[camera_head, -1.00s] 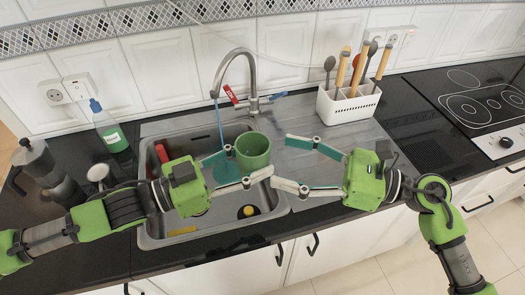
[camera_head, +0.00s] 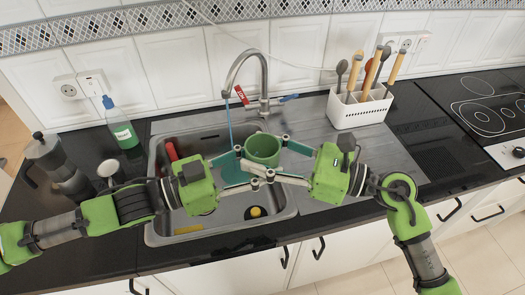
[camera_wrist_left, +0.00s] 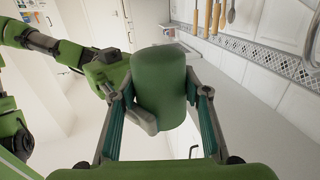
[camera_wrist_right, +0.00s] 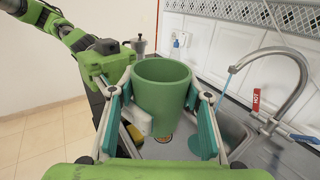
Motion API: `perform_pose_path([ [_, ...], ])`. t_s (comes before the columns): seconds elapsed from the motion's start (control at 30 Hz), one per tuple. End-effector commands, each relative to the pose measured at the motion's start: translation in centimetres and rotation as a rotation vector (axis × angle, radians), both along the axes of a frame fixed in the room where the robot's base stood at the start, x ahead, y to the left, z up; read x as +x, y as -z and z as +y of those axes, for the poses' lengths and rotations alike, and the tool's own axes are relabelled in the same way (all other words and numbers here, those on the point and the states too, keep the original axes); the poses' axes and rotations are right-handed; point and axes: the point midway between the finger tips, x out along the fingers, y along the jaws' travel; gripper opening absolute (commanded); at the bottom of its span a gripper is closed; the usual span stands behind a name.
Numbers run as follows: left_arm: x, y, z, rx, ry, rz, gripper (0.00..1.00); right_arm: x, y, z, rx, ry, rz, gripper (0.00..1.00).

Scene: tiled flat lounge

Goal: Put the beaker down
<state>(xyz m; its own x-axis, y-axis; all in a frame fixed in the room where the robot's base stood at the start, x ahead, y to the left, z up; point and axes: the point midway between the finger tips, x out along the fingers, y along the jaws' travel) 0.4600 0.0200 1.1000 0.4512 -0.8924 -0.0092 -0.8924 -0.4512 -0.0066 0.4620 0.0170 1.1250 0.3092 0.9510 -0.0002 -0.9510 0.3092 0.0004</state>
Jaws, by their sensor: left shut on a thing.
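The green beaker (camera_head: 263,150) is upright in the air over the right part of the sink. My left gripper (camera_head: 256,164) is shut on it from the left. My right gripper (camera_head: 278,160) has come in from the right, with its fingers open on either side of the beaker. In the right wrist view the beaker (camera_wrist_right: 161,95) stands between my right fingers, with small gaps beside it. In the left wrist view the beaker (camera_wrist_left: 160,88) fills most of the space between my left fingers. The inside of the beaker looks empty.
The sink (camera_head: 160,230) lies below, with the tap (camera_head: 262,75) behind and a thin blue stream under its spout. A white utensil holder (camera_head: 360,110) stands on the drainer (camera_head: 330,155). A soap bottle (camera_head: 121,128) and moka pot (camera_head: 60,165) stand left. The hob (camera_head: 490,110) is right.

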Motion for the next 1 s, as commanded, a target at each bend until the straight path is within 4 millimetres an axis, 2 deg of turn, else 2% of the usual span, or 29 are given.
perform_pose_path([
  [0.07,0.0,0.0,0.0,0.000,0.000,0.000,0.22,0.0,0.0,0.0,0.000,-0.001,0.000,0.24],
  [0.1,0.0,0.0,0.0,-0.001,0.000,0.000,0.46,0.0,0.0,0.0,0.000,-0.001,0.000,0.24],
  [0.17,0.0,0.0,0.0,-0.001,0.000,0.000,0.61,0.0,0.0,0.0,0.000,-0.001,0.000,0.24],
  [0.2,0.0,0.0,0.0,-0.001,0.000,0.000,0.63,0.0,0.0,0.0,0.000,-0.001,0.000,0.24],
  [0.5,0.0,0.0,0.0,0.000,0.000,0.000,0.63,0.0,0.0,0.0,0.000,-0.001,0.000,0.24],
  [0.63,-0.3,0.0,0.7,0.000,-0.001,0.000,0.63,0.0,0.0,0.0,0.000,-0.001,0.000,0.24],
  [0.77,-1.1,0.1,2.4,0.004,-0.003,0.002,0.63,0.0,0.0,0.0,0.000,-0.001,0.000,0.24],
  [1.0,-3.3,0.2,6.6,0.006,-0.004,0.005,0.63,0.0,0.0,0.0,0.000,-0.001,0.000,0.24],
])
